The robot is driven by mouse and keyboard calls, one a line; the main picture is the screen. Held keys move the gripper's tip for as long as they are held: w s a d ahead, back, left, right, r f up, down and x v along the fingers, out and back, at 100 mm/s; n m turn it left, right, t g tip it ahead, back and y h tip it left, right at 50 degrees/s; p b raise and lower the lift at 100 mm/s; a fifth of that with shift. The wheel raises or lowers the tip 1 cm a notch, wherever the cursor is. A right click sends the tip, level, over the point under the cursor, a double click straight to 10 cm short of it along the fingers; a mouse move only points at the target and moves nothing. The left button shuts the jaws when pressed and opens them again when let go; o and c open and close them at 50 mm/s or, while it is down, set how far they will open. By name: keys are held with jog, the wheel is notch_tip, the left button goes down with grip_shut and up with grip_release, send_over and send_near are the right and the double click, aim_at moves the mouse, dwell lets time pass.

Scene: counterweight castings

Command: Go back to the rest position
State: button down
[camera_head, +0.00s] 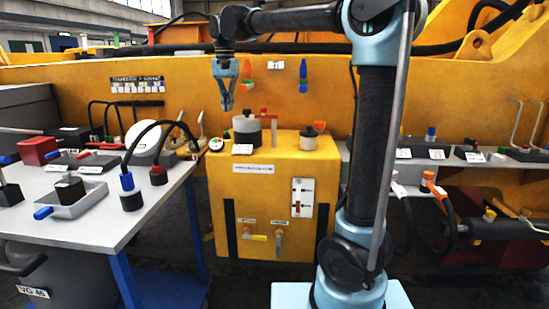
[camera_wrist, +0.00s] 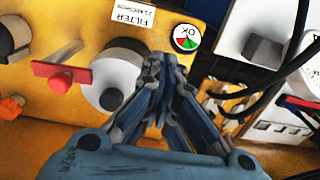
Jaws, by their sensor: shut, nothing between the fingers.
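My gripper (camera_head: 227,103) hangs from my raised arm, pointing down, above the left part of the yellow box (camera_head: 270,200) in the head view. Its fingers are together and empty. In the wrist view my gripper (camera_wrist: 165,62) shows with its fingertips meeting near a round gauge marked OK (camera_wrist: 186,38) and a FILTER label (camera_wrist: 132,14). The grey-white cylindrical cap (camera_head: 246,128) on top of the yellow box is below and a little right of my fingertips in the head view. A gap separates the fingertips from it.
A grey table (camera_head: 110,225) at the left bears a black cable with a blue plug (camera_head: 128,184), a red block (camera_head: 38,150) and several fittings. A grey shelf (camera_head: 435,161) with small parts is at the right. The yellow machine wall (camera_head: 440,90) stands behind.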

jog(key=s+d+f, duration=0.3)
jog(key=d+f, duration=0.1)
jog(key=d, duration=0.4)
jog(key=s+d+f+t, duration=0.1)
jog(key=s+d+f, duration=0.2)
jog(key=d, duration=0.4)
jog(key=s+d+f, duration=0.3)
jog(key=d+f, duration=0.1)
jog(key=d, duration=0.4)
jog(key=s+d+f, duration=0.6)
jog(key=s+f, duration=0.2)
jog(key=f, duration=0.3)
jog(key=s+d+f+n+t, duration=0.1)
jog(key=s+d+f, duration=0.5)
jog(key=f, duration=0.5)
jog(key=shift+s+d, duration=0.4)
jog(key=shift+s, duration=0.5)
